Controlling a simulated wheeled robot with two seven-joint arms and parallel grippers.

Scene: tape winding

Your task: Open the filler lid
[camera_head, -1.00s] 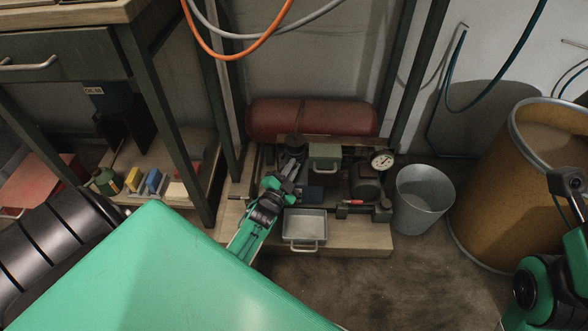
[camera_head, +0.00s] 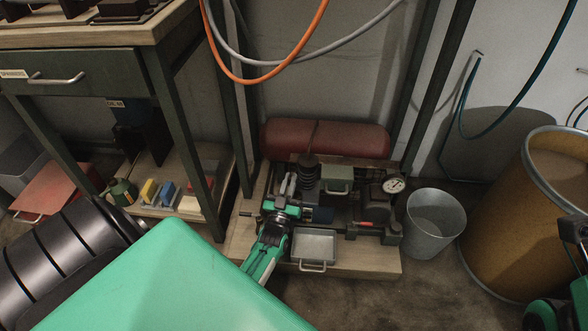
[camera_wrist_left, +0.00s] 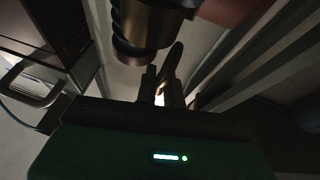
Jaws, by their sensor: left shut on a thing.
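My left gripper (camera_head: 288,188) reaches over the machine on the low wooden platform. Its tips are beside a dark ribbed upright cylinder (camera_head: 308,172), which shows as a dark metallic cylinder (camera_wrist_left: 140,38) in the left wrist view. There my left gripper (camera_wrist_left: 163,92) is shut on a thin curved piece (camera_wrist_left: 171,64), which looks like part of the filler lid. The lid's outline is too dark and covered to tell how far it is open. My right arm shows only partly at the right edge (camera_head: 574,230), and its jaws cannot be made out.
A grey tray (camera_head: 314,245) with a handle lies just in front of the machine. A round gauge (camera_head: 394,185) and a metal bucket (camera_head: 435,225) are to the right. A red tank (camera_head: 345,139) lies behind. A large drum (camera_head: 510,240) stands further right.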

